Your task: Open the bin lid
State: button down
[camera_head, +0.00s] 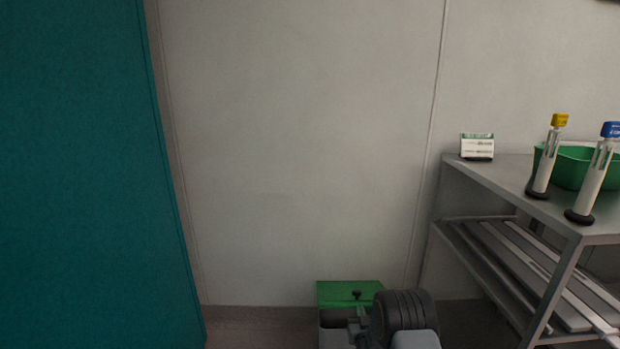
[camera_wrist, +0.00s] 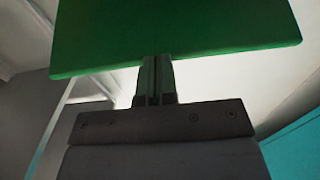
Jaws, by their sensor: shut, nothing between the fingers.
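The bin's green lid (camera_head: 335,292) shows low in the head view, against the wall. A dark gap (camera_head: 331,317) lies under its front edge, above the pale grey bin body (camera_head: 334,338). In the wrist view, the lid (camera_wrist: 175,30) is a broad green panel across the top. My gripper (camera_wrist: 155,62) is shut and empty, its fingertips at the lid's lower edge; I cannot tell whether they touch. In the head view, my gripper (camera_head: 358,297) is small and dark in front of the lid. My wrist hides the bin's right side.
A metal shelf rack (camera_head: 500,180) stands at the right, holding a green tub (camera_head: 570,168), two capped tubes and a small labelled box (camera_head: 477,146). A teal panel (camera_head: 90,180) fills the left. Some bare floor (camera_head: 260,325) shows left of the bin.

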aim_at(357, 301)
jog(key=shift+w+r, duration=0.1)
jog(key=shift+w, duration=0.1)
jog(key=shift+w+r+b, duration=0.25)
jog(key=shift+w+r, duration=0.35)
jog(key=shift+w, duration=0.25)
jog(key=shift+w+r+b, duration=0.2)
jog(key=shift+w+r, duration=0.4)
jog(key=shift+w, duration=0.3)
jog(key=shift+w+r+b, duration=0.25)
jog(key=shift+w+r, duration=0.35)
jog(key=shift+w, duration=0.25)
